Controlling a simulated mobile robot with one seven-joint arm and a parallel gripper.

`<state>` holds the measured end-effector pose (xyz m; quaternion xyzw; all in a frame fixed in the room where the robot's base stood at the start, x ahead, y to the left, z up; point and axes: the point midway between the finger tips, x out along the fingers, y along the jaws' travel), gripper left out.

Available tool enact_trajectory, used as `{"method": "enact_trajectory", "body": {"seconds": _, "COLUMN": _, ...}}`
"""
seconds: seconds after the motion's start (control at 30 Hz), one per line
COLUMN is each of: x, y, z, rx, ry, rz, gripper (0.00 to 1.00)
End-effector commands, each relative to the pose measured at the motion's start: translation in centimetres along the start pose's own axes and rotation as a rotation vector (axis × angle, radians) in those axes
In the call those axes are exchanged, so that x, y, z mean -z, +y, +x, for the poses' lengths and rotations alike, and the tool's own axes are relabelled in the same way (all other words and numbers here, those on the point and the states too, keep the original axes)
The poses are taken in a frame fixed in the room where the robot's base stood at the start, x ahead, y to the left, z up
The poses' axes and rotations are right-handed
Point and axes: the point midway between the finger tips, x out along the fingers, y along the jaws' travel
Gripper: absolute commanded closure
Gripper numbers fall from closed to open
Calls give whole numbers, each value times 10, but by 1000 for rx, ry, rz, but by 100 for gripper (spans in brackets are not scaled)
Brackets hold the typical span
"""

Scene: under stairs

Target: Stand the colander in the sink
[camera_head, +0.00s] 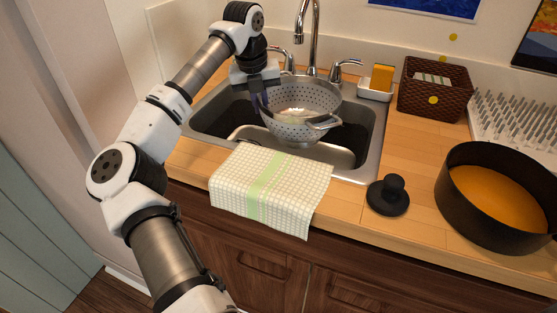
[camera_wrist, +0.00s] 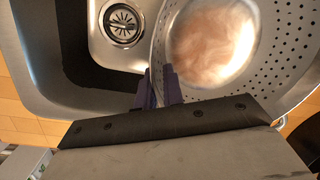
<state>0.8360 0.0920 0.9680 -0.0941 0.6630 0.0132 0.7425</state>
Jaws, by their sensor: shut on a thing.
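The grey metal colander (camera_head: 297,128) with punched holes is upright over the sink (camera_head: 375,136), within its rim outline in the head view. My gripper (camera_head: 260,100) is shut on the colander's left wall. The wrist view shows the purple fingertips (camera_wrist: 160,88) at the wall of the colander (camera_wrist: 284,42), with a pale pinkish patch inside its bottom. The sink's drain (camera_wrist: 122,22) shows to the left of the colander there. I cannot tell whether the colander's base touches the sink floor.
A faucet (camera_head: 314,40) stands behind the sink. A checked towel (camera_head: 285,190) hangs over the front counter edge. A black round lid-like object (camera_head: 388,196), a dark pan (camera_head: 485,215), a sponge (camera_head: 382,77) in a white holder and a wicker basket (camera_head: 415,100) stand on the right.

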Motion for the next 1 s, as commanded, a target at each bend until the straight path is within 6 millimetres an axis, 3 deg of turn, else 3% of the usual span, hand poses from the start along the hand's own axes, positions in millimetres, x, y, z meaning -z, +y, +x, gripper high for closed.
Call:
{"method": "enact_trajectory", "body": {"seconds": 0.3, "x": 5, "y": 6, "z": 51, "rx": 3, "ry": 1, "rz": 1, "gripper": 100}}
{"method": "enact_trajectory", "body": {"seconds": 0.7, "x": 10, "y": 11, "z": 92, "rx": 4, "ry": 1, "rz": 0, "gripper": 100}}
{"method": "enact_trajectory", "body": {"seconds": 1.0, "x": 10, "y": 12, "z": 97, "rx": 1, "ry": -1, "rz": 1, "gripper": 100}}
